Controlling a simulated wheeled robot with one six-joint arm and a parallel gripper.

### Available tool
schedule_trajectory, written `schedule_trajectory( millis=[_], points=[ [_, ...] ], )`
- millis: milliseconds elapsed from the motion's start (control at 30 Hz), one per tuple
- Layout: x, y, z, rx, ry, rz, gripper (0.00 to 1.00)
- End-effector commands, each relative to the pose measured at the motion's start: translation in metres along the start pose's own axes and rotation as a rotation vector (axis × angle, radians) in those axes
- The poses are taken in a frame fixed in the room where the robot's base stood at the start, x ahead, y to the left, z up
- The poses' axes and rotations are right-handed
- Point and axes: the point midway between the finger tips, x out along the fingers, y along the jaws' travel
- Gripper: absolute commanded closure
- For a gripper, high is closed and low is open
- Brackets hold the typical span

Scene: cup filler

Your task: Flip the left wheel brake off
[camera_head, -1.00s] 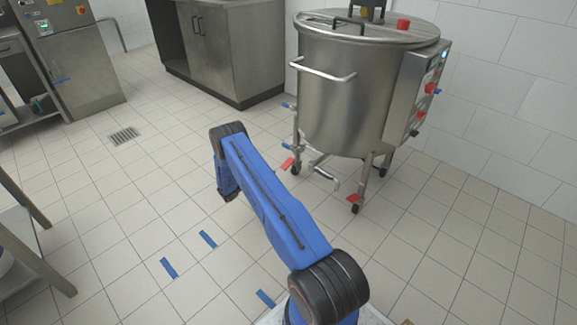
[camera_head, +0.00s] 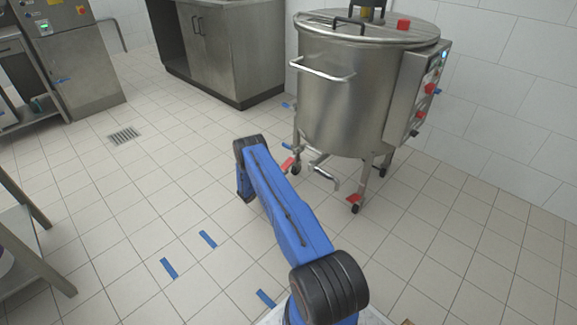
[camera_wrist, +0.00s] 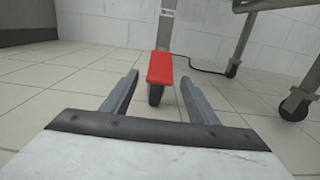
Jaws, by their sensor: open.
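The left wheel brake is a red pedal (camera_head: 287,164) on the vat's front-left leg, low over the floor, partly beside my arm in the head view. In the wrist view the red brake pedal (camera_wrist: 160,68) lies straight ahead, above a dark wheel (camera_wrist: 155,95). My gripper (camera_wrist: 160,88) is open and empty, with one finger on either side of the pedal's line. The pedal appears a little beyond the fingertips; contact cannot be told. In the head view my gripper is hidden behind my blue arm.
The steel vat (camera_head: 345,100) stands on several wheeled legs. Another red brake pedal (camera_head: 354,198) is on its right front leg. A drain pipe (camera_head: 325,177) sticks out low between them. A grey cabinet (camera_head: 225,50) stands behind. The tiled floor left of my arm is mostly clear.

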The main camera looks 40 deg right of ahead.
Motion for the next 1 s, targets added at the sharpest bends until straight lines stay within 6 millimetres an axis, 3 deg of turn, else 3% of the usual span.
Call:
schedule_trajectory(
  millis=[200, 400, 600, 900, 1000],
  points=[
    [0.039, 0.000, 0.000, 0.002, 0.000, -0.002, 0.46],
    [0.065, 0.000, 0.000, 0.001, 0.000, 0.000, 0.46],
    [0.077, 0.000, 0.000, 0.001, 0.000, -0.001, 0.46],
    [0.079, 0.000, 0.000, 0.001, 0.000, 0.000, 0.46],
    [0.079, 0.000, 0.000, 0.001, 0.000, 0.000, 0.70]
  ],
)
